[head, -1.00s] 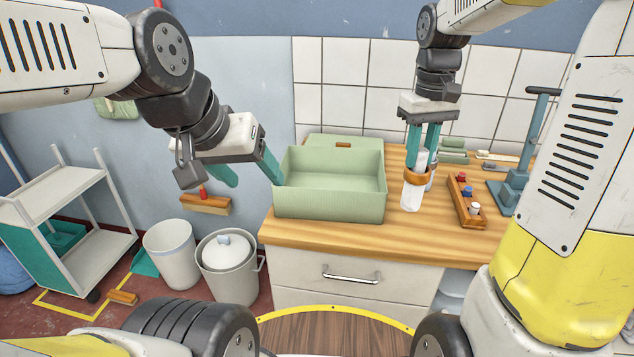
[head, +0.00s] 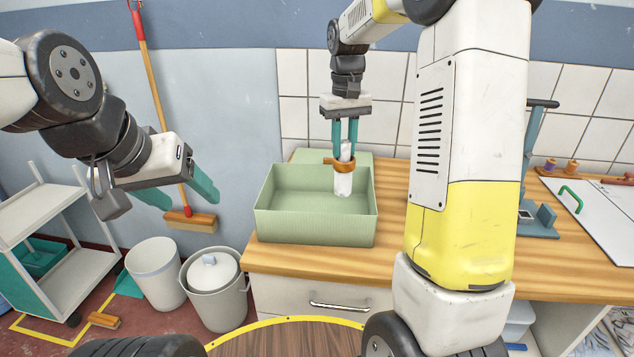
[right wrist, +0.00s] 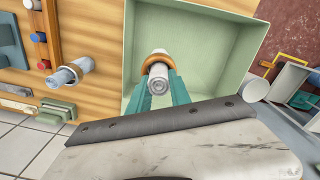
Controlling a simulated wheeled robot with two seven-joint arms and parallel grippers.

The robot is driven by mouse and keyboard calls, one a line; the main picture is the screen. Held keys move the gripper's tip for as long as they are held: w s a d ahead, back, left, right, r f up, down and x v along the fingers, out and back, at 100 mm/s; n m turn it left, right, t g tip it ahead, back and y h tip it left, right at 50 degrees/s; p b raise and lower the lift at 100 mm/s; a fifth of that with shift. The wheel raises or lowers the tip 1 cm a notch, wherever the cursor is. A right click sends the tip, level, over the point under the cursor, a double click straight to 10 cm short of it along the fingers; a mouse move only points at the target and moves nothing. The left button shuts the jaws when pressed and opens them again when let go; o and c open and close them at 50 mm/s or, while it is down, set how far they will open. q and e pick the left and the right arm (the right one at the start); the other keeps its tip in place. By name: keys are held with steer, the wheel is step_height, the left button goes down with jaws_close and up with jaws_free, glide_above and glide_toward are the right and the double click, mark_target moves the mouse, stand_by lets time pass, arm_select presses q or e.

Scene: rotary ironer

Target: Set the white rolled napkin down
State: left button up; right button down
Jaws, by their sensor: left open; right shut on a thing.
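The white rolled napkin (head: 343,184) has a brown ring (head: 340,161) around it and hangs upright. My right gripper (head: 345,155) is shut on it near the ring. The napkin is over the open green box (head: 315,228) on the counter, within its outline; I cannot tell whether its lower end touches the box floor. In the right wrist view the napkin (right wrist: 158,80) shows end-on between the fingertips, with the green box (right wrist: 250,60) around and below it. My left gripper (head: 178,192) is open and empty, left of the counter.
A blue-grey stand (head: 533,180) and a white board (head: 600,215) are farther right. Two bins (head: 155,270) and a trolley (head: 35,215) stand on the floor at left.

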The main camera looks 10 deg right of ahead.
mark_target(343, 171)
step_height(343, 171, down, 8)
steer(key=shift+r, duration=0.25)
steer(key=shift+f, duration=0.15)
steer(key=c, duration=1.2)
jaws_free()
